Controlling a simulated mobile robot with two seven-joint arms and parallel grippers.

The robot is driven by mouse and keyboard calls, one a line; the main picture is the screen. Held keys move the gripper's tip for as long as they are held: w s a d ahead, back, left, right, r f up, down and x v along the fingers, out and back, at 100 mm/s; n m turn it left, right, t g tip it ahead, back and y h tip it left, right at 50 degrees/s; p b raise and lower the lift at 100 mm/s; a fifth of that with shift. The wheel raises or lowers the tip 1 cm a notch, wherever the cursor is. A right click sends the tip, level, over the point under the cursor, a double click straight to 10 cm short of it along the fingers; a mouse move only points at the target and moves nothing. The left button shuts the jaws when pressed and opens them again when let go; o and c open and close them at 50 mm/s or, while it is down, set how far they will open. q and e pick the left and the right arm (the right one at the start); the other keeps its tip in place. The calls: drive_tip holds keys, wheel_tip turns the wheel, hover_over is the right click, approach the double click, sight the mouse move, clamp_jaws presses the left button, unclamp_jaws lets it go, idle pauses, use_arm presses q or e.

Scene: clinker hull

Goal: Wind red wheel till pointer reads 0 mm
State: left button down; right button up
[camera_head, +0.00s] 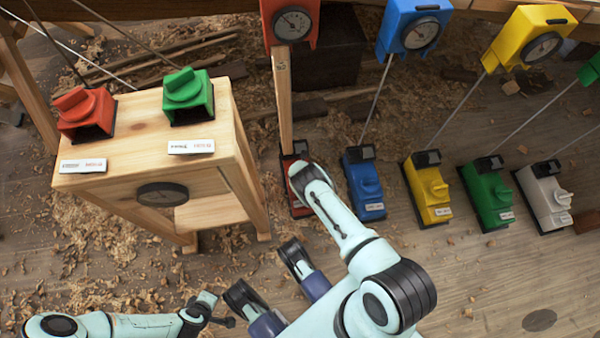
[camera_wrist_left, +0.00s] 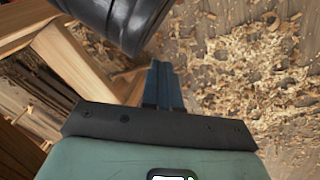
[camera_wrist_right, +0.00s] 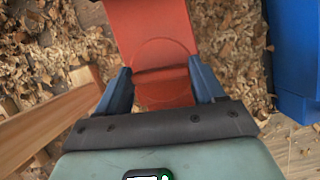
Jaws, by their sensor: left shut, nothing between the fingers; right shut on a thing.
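The red unit on the floor (camera_head: 297,207) stands at the foot of a wooden post and is partly hidden by my right arm. Its red wheel (camera_wrist_right: 165,85), a round disc with a raised bar, shows in the right wrist view. My right gripper (camera_wrist_right: 162,90) is shut on that bar, one blue finger on each side. The red gauge (camera_head: 292,24) sits at the post's top; its pointer is too small to read. My left gripper (camera_wrist_left: 163,85) is shut and empty, beside a dark rounded object in the left wrist view.
A wooden bench (camera_head: 130,100) at left carries a red unit (camera_head: 85,113) and a green unit (camera_head: 188,96). Blue (camera_head: 364,183), yellow (camera_head: 428,190), green (camera_head: 487,195) and white (camera_head: 545,195) units stand in a row at right. Shavings litter the floor.

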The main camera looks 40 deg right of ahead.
drive_tip(key=m+g+b, duration=0.1)
drive_tip(key=m+b, duration=0.1)
drive_tip(key=m, duration=0.1)
drive_tip(key=m+g+h+b, duration=0.1)
drive_tip(key=m+b, duration=0.2)
drive_tip(key=m, duration=0.1)
drive_tip(key=shift+w+a+f, duration=0.1)
drive_tip(key=shift+w+a, duration=0.05)
drive_tip(key=shift+a, duration=0.05)
drive_tip(key=shift+m+g+h, duration=0.3)
drive_tip(key=shift+m+g, duration=0.2)
drive_tip(key=shift+m, duration=0.4)
use_arm(q)
drive_tip(key=s+a+f+g, duration=0.1)
drive_tip(key=s+f+g, duration=0.3)
drive_tip(key=s+f, duration=0.3)
drive_tip(key=shift+s+a+f+n, duration=0.25)
drive_tip(key=shift+s+f+n, duration=0.15)
drive_tip(key=shift+s, duration=1.7)
use_arm(e)
drive_tip(key=shift+m+g, duration=0.5)
drive_tip(key=shift+m, duration=0.6)
drive_tip(key=o, duration=1)
drive_tip(key=shift+o, duration=0.2)
drive_tip(key=shift+w, duration=0.1)
